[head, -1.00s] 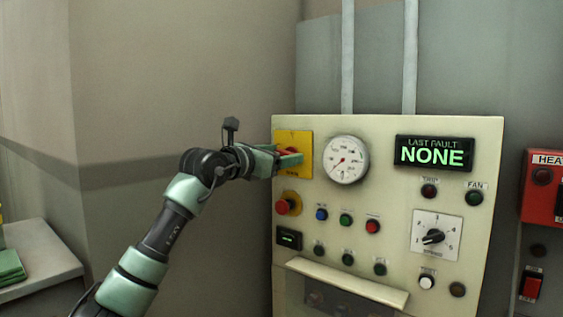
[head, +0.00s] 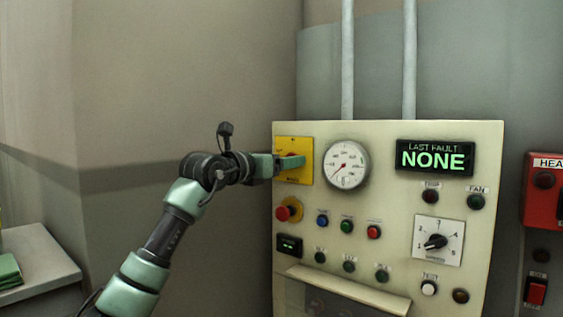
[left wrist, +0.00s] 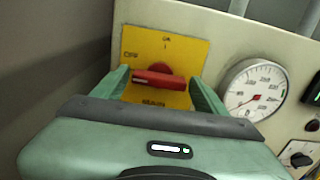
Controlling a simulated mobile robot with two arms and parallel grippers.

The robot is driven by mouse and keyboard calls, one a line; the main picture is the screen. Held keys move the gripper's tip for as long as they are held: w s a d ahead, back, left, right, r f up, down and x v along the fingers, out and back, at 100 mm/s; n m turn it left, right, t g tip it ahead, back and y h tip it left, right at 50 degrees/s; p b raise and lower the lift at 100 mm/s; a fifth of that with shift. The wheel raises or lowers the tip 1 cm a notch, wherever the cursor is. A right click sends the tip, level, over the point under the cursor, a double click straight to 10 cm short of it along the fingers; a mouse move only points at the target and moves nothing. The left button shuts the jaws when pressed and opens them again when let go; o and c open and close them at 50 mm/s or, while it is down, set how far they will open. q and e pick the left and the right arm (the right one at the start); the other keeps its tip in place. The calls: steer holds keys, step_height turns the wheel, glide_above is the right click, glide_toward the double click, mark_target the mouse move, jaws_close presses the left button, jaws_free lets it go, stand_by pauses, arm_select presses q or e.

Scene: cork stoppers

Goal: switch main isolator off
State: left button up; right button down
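The main isolator is a yellow plate (head: 305,143) at the panel's upper left, marked OFF, ON and MAIN in the left wrist view. Its red handle (left wrist: 160,79) lies nearly level across the plate, tilted slightly down to the right. My left gripper (left wrist: 163,88) is open, one green finger on each side of the handle. The handle's left end is close to the left finger; I cannot tell whether they touch. In the head view my left gripper (head: 287,165) is at the plate and hides most of the handle. My right gripper is not in view.
The cream panel (head: 390,200) carries a round gauge (head: 346,166) right of the isolator, a red button (head: 283,213) below it, several other buttons and a rotary knob (head: 436,241). A ledge (head: 345,290) juts out low down. Open space lies left of the panel.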

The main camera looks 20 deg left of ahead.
arm_select(q)
steer(key=shift+o, duration=0.6)
steer(key=b+v, duration=0.3)
steer(key=v, duration=0.4)
steer(key=shift+s+a+b, duration=0.15)
steer(key=shift+s+b, duration=0.2)
